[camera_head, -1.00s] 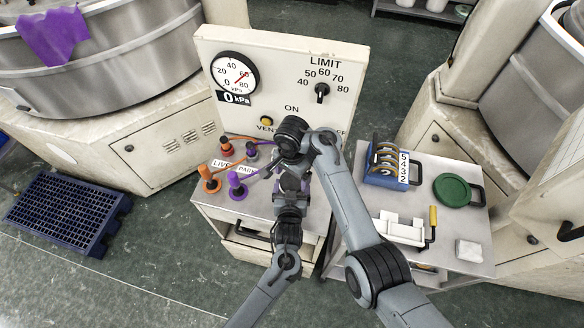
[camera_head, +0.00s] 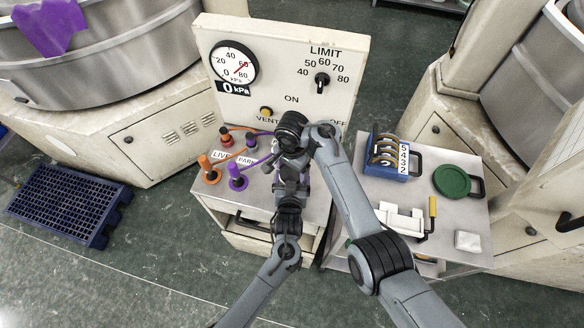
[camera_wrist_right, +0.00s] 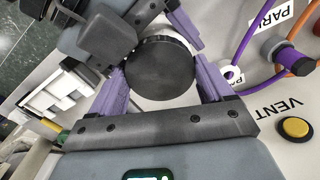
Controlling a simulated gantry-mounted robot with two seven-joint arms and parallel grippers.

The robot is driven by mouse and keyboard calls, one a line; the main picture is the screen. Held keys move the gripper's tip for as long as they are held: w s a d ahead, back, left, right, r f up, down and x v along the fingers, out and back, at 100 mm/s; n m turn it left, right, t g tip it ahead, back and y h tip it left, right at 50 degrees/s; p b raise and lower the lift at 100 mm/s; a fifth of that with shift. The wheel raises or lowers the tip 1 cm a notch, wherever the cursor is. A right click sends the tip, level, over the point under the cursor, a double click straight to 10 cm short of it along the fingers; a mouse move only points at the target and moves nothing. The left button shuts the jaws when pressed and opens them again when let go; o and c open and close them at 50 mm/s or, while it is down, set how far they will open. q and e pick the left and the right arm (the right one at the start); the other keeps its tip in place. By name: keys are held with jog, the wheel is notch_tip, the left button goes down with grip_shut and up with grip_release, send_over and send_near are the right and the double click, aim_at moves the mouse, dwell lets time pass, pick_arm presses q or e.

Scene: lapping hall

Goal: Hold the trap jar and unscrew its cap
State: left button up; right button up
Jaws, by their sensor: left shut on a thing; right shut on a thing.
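The trap jar's cap (camera_wrist_right: 160,70) is a round black disc with a ribbed edge, seen from above in the right wrist view. My right gripper (camera_wrist_right: 163,78) is shut on the cap, with a purple finger on each side of it. My left gripper (camera_head: 290,183) comes in low over the steel cart top in the head view, below the right one. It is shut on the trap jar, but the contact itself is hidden.
A panel (camera_head: 350,30) with a gauge (camera_head: 232,62), limit knob (camera_head: 321,79) and yellow vent button (camera_wrist_right: 295,127) stands behind. Orange plug (camera_head: 208,170) and purple plug (camera_head: 236,178) with hoses are close to the left. A side cart holds a blue rack (camera_head: 385,172) and green disc (camera_head: 452,181).

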jog(key=n, duration=1.3)
jog(key=o, duration=1.1)
